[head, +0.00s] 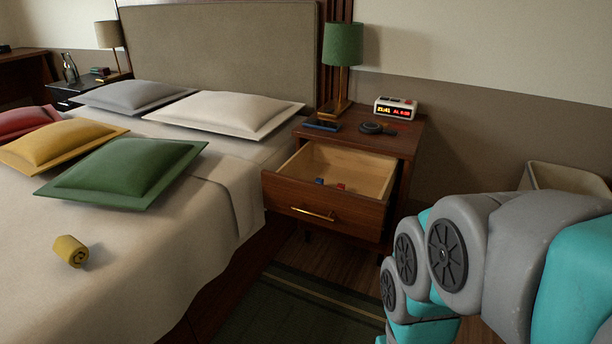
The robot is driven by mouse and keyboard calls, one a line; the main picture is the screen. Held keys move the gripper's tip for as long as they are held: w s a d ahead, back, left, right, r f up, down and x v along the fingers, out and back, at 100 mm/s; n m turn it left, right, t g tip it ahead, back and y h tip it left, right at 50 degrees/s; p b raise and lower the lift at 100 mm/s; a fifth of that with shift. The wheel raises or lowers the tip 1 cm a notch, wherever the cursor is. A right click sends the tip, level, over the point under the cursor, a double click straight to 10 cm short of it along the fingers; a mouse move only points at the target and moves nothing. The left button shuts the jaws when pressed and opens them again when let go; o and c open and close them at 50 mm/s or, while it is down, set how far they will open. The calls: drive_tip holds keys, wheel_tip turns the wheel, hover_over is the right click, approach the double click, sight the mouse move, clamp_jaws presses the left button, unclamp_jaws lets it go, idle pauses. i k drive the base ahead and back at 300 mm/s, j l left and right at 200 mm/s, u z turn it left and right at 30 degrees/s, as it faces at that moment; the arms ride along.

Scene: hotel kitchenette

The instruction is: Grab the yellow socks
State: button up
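A pair of yellow socks, rolled up (71,251), lies on the white bedspread (170,285) at the lower left of the head view, in front of the cushions. Nothing touches it. My arm, grey and teal, fills the lower right of the view. My gripper is not visible, so I cannot see whether it holds anything.
A green cushion (125,172) and a yellow cushion (60,145) lie behind the socks. The nightstand (395,143) has its drawer (325,208) open, jutting out between bed and arm. A dark green rug (290,315) covers the floor by the bed.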

sight(68, 249)
drive_tip(key=u, duration=1.7)
drive_tip(key=i+j+z, duration=0.2)
drive_tip(key=j+z, duration=0.15)
drive_tip(key=j, duration=0.85)
drive_tip(key=j+z, duration=0.35)
drive_tip(key=j, duration=0.8)
drive_tip(key=i+j, duration=0.45)
